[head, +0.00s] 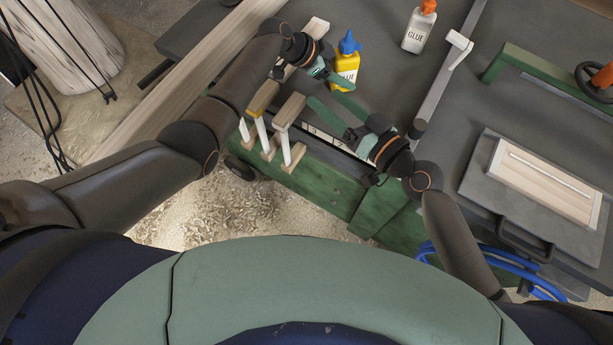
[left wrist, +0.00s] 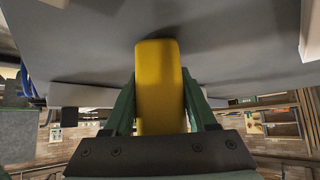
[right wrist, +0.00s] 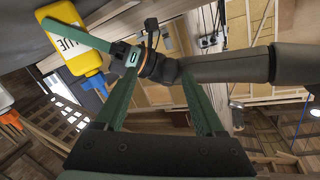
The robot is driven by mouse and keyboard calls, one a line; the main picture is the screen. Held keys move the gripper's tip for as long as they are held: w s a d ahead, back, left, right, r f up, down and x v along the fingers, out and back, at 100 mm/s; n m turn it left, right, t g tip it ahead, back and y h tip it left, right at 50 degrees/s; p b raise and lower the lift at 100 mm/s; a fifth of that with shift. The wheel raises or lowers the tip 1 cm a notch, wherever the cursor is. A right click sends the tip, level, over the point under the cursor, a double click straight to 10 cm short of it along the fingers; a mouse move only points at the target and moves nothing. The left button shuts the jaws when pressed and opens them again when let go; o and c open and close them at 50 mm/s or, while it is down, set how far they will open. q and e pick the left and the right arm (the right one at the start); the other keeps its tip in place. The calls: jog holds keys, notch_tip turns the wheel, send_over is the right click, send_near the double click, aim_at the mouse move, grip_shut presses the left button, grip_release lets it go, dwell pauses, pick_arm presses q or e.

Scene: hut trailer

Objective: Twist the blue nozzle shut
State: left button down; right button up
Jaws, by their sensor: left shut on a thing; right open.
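The yellow glue bottle (head: 346,68) stands on the dark bench top, with its blue nozzle (head: 348,43) on top. My left gripper (head: 338,80) is shut on the bottle's body, low beneath the nozzle. In the left wrist view the yellow body (left wrist: 158,85) fills the space between both fingers. My right gripper (head: 322,98) is open and empty, in front of the bottle and apart from it. In the right wrist view the yellow bottle (right wrist: 74,40) shows at upper left, with a left gripper finger across its label.
A white glue bottle (head: 418,28) with an orange cap stands farther back, right of the yellow one. Wooden clamps (head: 288,112) stick up at the bench's front edge, below my left gripper. A metal rail (head: 440,80) crosses the bench on the right. Dark bench top between bottles is clear.

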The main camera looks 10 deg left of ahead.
jog(key=s+a+f+n+g, duration=0.3)
jog(key=s+f+g, duration=0.3)
jog(key=s+f, duration=0.3)
jog(key=s, duration=0.3)
jog(key=shift+f+n+g, duration=0.3)
jog(key=shift+f+n, duration=0.05)
jog(key=shift+n, duration=0.05)
jog(key=shift+w, duration=0.1)
jog(key=n+g+h, duration=0.1)
jog(key=n+h, duration=0.3)
jog(key=n, duration=0.1)
send_near(350, 41)
jog(key=x, duration=0.8)
jog(key=shift+a+f, duration=0.1)
jog(key=shift+a, duration=0.25)
jog(key=shift+c, duration=0.4)
